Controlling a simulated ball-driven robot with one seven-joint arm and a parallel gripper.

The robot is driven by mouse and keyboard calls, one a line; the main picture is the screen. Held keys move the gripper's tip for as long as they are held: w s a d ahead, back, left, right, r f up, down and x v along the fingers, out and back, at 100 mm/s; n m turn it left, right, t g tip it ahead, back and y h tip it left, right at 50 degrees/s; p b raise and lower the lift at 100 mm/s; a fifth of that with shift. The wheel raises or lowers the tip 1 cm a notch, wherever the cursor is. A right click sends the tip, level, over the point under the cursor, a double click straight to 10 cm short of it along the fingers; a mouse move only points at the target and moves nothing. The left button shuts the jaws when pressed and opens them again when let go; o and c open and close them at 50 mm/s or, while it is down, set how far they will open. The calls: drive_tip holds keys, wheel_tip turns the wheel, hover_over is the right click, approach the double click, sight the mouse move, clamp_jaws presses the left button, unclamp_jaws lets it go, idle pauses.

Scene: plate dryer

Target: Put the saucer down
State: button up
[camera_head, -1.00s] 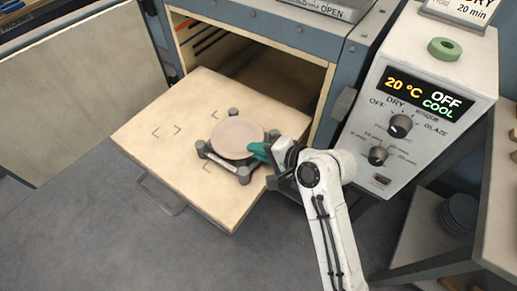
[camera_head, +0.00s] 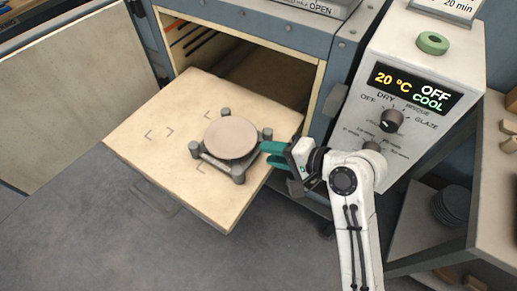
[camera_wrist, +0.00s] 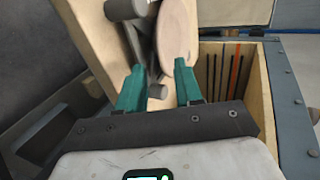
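The saucer (camera_head: 231,138), a flat pale pinkish disc, rests on a grey stand with several posts (camera_head: 239,172) on the pulled-out wooden shelf. My gripper (camera_head: 268,154), with green fingers, is just right of the saucer in the head view, apart from it. In the wrist view the saucer (camera_wrist: 177,35) lies beyond the fingertips, and my gripper (camera_wrist: 159,75) is open with nothing between the fingers. A post of the stand shows between and ahead of the fingers.
The wooden shelf (camera_head: 150,150) extends from the open dryer chamber (camera_head: 262,80). Dark stacked plates (camera_head: 452,207) sit on a lower shelf at right. Bare shelf surface lies left of the stand.

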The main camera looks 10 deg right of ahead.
drive_tip(key=s+d+f+n+g+h, duration=0.2)
drive_tip(key=s+d, duration=0.4)
drive_tip(key=s, duration=0.3)
drive_tip(key=s+d+f+n+g+h, duration=0.2)
drive_tip(key=s+d+f, duration=0.4)
drive_tip(key=s, duration=0.3)
drive_tip(key=s+d+f+n+g+h, duration=0.2)
drive_tip(key=s+d+f+n+h, duration=0.1)
drive_tip(key=s+d+h, duration=0.3)
drive_tip(key=s+d+f, duration=0.1)
drive_tip(key=s+d, duration=0.1)
drive_tip(key=s, duration=0.1)
drive_tip(key=shift+s+f+n+g, duration=0.3)
drive_tip(key=shift+s+f, duration=0.1)
drive_tip(key=shift+c, duration=0.5)
